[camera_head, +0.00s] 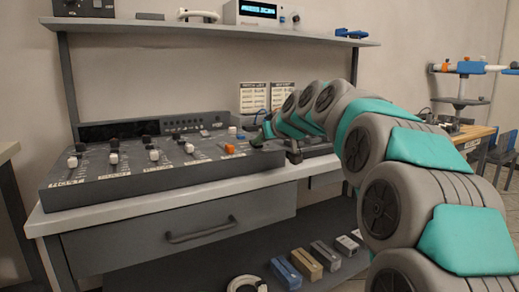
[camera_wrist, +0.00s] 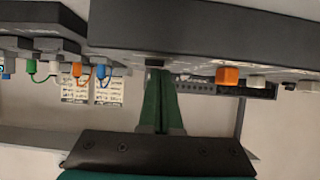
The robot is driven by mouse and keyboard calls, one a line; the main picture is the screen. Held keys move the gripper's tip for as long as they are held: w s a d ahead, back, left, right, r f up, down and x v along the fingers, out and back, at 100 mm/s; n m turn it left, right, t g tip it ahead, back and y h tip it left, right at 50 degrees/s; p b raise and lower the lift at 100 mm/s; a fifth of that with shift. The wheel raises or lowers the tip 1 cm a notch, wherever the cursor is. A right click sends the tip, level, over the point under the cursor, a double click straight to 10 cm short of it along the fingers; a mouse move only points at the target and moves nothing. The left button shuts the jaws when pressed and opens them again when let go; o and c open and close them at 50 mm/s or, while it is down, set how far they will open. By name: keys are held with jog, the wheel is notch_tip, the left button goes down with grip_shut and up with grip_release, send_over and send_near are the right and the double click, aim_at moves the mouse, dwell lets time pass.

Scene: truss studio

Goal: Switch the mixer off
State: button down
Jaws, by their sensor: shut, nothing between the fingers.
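The mixer (camera_head: 130,185) is a wide dark grey console on the desk, with rows of black and white knobs and sliders. An orange control (camera_head: 229,149) sits near its right front corner; it also shows in the wrist view (camera_wrist: 228,75). My gripper (camera_head: 258,142) is at the mixer's right end, right of the orange control and apart from it. In the wrist view, which looks upside down, my green fingers (camera_wrist: 158,73) are together and empty, with their tips by the mixer's edge (camera_wrist: 200,36). Whether they touch it, I cannot tell.
A second grey unit (camera_wrist: 40,22) with coloured plugs and cables stands beside the mixer. A shelf (camera_head: 200,33) with a display device (camera_head: 258,13) hangs above. A drawer (camera_head: 190,225) is below the desktop. Labelled sheets (camera_head: 253,97) stand behind.

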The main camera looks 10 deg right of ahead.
jog(key=shift+r, duration=0.2)
jog(key=shift+r+p, duration=0.35)
jog(key=shift+r, duration=0.35)
notch_tip(320, 180, up, 4)
jog(key=shift+f+p, duration=0.15)
jog(key=shift+p, duration=0.65)
jog(key=shift+s+r, duration=0.2)
jog(key=shift+r, duration=0.15)
jog(key=s+d+r+b, duration=0.1)
jog(key=s+d+r, duration=0.1)
jog(key=s, duration=0.6)
jog(key=shift+s+d, duration=0.4)
jog(key=shift+d, duration=0.05)
